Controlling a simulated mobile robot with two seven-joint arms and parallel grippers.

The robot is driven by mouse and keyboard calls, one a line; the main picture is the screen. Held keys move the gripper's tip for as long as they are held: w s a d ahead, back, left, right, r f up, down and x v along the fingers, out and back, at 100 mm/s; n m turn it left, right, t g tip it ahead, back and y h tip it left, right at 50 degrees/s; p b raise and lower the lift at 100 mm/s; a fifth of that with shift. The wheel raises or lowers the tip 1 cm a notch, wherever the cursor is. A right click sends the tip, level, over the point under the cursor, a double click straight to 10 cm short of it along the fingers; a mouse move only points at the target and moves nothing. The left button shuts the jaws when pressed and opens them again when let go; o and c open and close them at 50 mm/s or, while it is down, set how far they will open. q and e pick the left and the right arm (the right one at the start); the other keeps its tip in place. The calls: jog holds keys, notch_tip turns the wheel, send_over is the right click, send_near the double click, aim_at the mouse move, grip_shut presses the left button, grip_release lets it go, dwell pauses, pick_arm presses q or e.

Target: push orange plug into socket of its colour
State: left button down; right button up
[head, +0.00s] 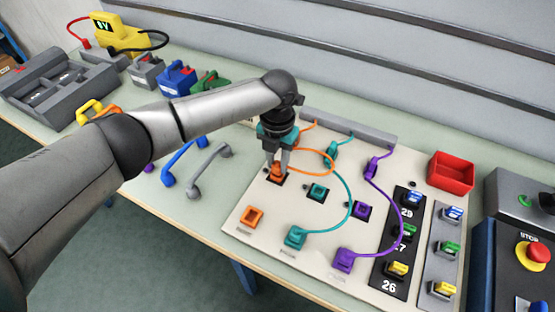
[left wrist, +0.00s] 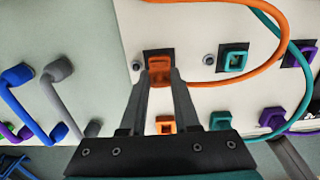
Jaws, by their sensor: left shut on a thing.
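My left gripper (head: 278,166) is shut on the orange plug (head: 277,173), pointing down at the pale board (head: 250,190). The plug also shows between the fingers in the left wrist view (left wrist: 159,70). It is at a black square plate (left wrist: 148,54) in the upper row, the leftmost one; I cannot tell how deep it sits, as the plug and fingers hide the opening. An orange cable (head: 318,152) loops from the plug toward the grey bar. An empty orange frame (head: 252,216) is nearer the front edge, also in the left wrist view (left wrist: 165,125). My right gripper is not in view.
A teal socket (head: 318,192) and purple socket (head: 362,210) are on black plates to the right. A teal plug (head: 295,237) and purple plug (head: 343,260) with cables stand in front. A grey bar (head: 348,128) lies behind, a red bin (head: 451,172) at right.

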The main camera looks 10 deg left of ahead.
pick_arm(q)
jog(key=shift+f, duration=0.45)
jog(key=shift+c, duration=0.4)
grip_release()
notch_tip(320, 180, up, 9)
jog(key=p, duration=0.7)
jog(key=shift+f+p, duration=0.15)
jog(key=shift+p, duration=0.2)
jog(key=shift+f, duration=0.1)
